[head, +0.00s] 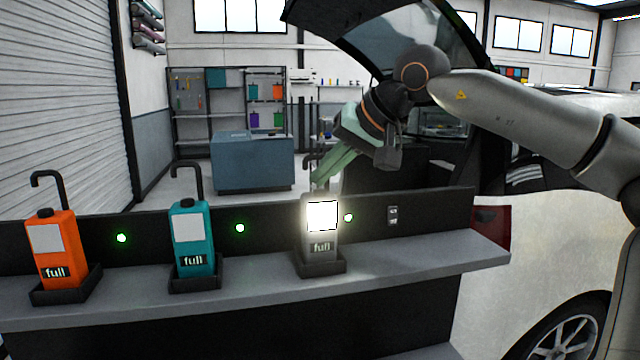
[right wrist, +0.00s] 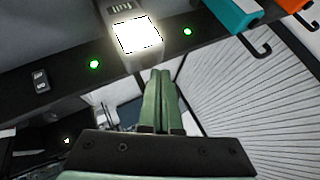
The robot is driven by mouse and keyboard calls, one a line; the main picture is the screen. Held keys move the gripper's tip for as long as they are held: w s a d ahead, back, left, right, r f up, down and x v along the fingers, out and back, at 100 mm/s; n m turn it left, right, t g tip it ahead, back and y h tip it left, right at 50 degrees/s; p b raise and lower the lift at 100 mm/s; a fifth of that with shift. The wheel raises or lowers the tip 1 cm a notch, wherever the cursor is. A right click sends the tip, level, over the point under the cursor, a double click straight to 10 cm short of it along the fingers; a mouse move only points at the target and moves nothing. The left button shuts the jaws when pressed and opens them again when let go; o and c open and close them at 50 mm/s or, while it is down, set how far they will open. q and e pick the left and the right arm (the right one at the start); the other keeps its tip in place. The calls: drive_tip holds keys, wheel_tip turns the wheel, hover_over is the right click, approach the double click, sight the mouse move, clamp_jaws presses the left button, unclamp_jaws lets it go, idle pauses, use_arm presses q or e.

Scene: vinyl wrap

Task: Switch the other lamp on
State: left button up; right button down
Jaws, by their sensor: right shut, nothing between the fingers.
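Three small round green lamps are lit on the black back panel of the shelf: a left one (head: 121,238), a middle one (head: 240,228) and a right one (head: 348,217). Two of them also show in the right wrist view (right wrist: 94,64) (right wrist: 187,31). A small dark switch plate (head: 392,215) is right of the right lamp; it also shows in the right wrist view (right wrist: 41,80). I cannot tell its setting. My right gripper (head: 322,178), with green fingers, is shut and empty, just above the grey bottle. In the right wrist view its fingertips (right wrist: 159,76) are together. My left gripper is out of view.
An orange bottle (head: 52,245), a teal bottle (head: 192,236) and a grey bottle (head: 318,243) with a glowing white face stand in black trays on the grey shelf (head: 420,260). Each has an upright hooked tube. A white car (head: 500,290) stands at the right.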

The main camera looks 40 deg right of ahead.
sight(324, 197)
drive_tip(key=shift+r, duration=0.15)
wheel_tip(324, 197, up, 2)
drive_tip(key=shift+r+p, duration=0.15)
drive_tip(key=shift+p, duration=0.35)
drive_tip(key=shift+r, duration=1.8)
